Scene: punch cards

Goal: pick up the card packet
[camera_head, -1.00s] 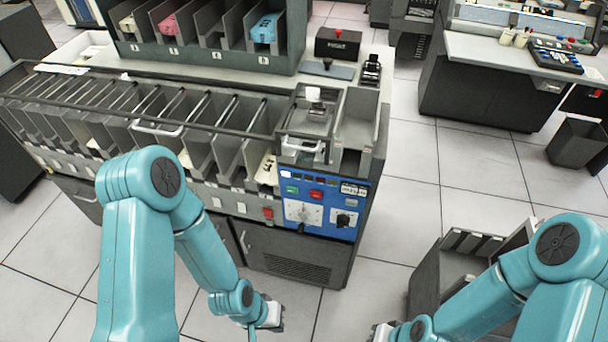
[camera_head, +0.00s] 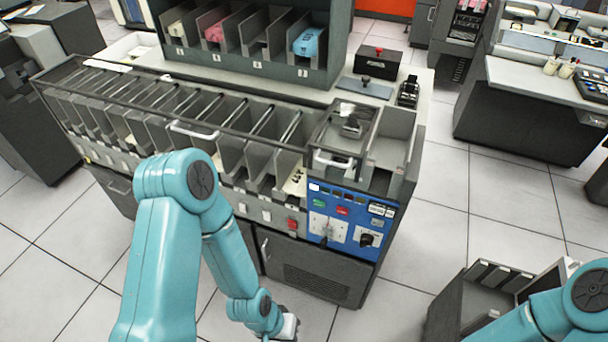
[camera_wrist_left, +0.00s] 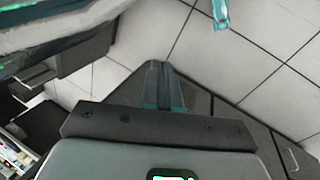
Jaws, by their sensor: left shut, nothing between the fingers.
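No single thing is clearly marked as the card packet. Cream cards (camera_head: 295,181) stand in the rightmost pocket of the grey card sorter (camera_head: 235,183). In the rack on top, a cream bundle (camera_head: 176,28), a pink bundle (camera_head: 214,32) and a blue bundle (camera_head: 306,41) sit in separate bays. My left gripper (camera_head: 287,328) hangs low in front of the sorter's cabinet, near the bottom edge, shut and empty, apart from all cards. My right gripper is out of view below; only its arm shows at the lower right.
The sorter's blue control panel (camera_head: 345,222) is at its right end. A black box (camera_head: 378,63) stands on the top. A dark open-topped cart (camera_head: 470,300) stands on the floor at right. The tiled floor (camera_head: 440,215) between is clear. A desk (camera_head: 530,105) stands beyond.

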